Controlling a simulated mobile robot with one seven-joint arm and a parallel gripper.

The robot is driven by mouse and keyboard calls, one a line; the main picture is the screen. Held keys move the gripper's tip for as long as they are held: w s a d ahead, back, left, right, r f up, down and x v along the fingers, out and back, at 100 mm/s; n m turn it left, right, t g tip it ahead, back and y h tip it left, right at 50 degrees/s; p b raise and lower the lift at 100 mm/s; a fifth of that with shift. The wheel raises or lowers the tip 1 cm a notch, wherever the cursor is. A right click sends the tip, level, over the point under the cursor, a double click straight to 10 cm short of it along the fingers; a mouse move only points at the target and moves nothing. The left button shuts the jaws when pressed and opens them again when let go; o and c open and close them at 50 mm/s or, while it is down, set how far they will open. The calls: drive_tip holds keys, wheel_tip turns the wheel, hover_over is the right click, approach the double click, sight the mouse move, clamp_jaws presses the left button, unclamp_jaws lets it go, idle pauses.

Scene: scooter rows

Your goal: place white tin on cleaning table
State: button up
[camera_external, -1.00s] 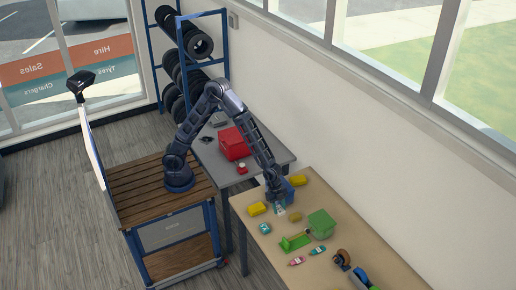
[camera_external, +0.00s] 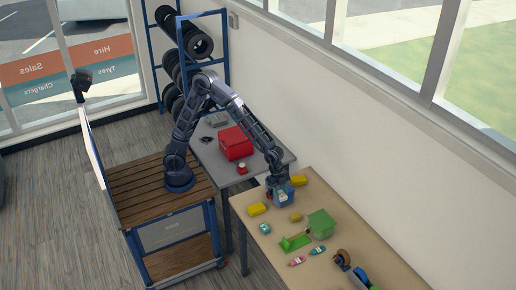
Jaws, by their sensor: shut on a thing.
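My gripper (camera_external: 277,187) is at the far left part of the wooden-topped table (camera_external: 345,243), beside a blue container (camera_external: 285,198). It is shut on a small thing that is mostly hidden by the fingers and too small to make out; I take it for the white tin. A small red-and-white thing (camera_external: 241,169) stands on the grey table, apart from my gripper.
The wooden table carries yellow blocks (camera_external: 257,209), a teal-and-white item (camera_external: 265,229), a green box (camera_external: 321,223), a green dustpan-like thing (camera_external: 295,242), small bottles and a tape dispenser (camera_external: 342,260). A red box (camera_external: 235,143) stands on the grey table (camera_external: 206,153).

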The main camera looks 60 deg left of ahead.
drive_tip(key=w+a+f, duration=0.1)
drive_tip(key=w+a, duration=1)
drive_tip(key=a, duration=0.3)
drive_tip(key=w+a+f, duration=0.1)
drive_tip(key=w+a, duration=1.1)
drive_tip(key=a, duration=0.3)
drive_tip(key=w+a+f, duration=0.1)
drive_tip(key=w+a, duration=0.1)
drive_tip(key=a, duration=1.4)
drive_tip(key=w+a+f, duration=0.1)
drive_tip(key=w+a, duration=0.1)
drive_tip(key=a, duration=1.5)
wheel_tip(320, 180, down, 20)
drive_tip(key=shift+d+r, duration=0.1)
drive_tip(key=shift+r, duration=0.05)
drive_tip(key=o, duration=0.8)
drive_tip(key=shift+c, duration=0.2)
drive_tip(key=shift+o, duration=1.1)
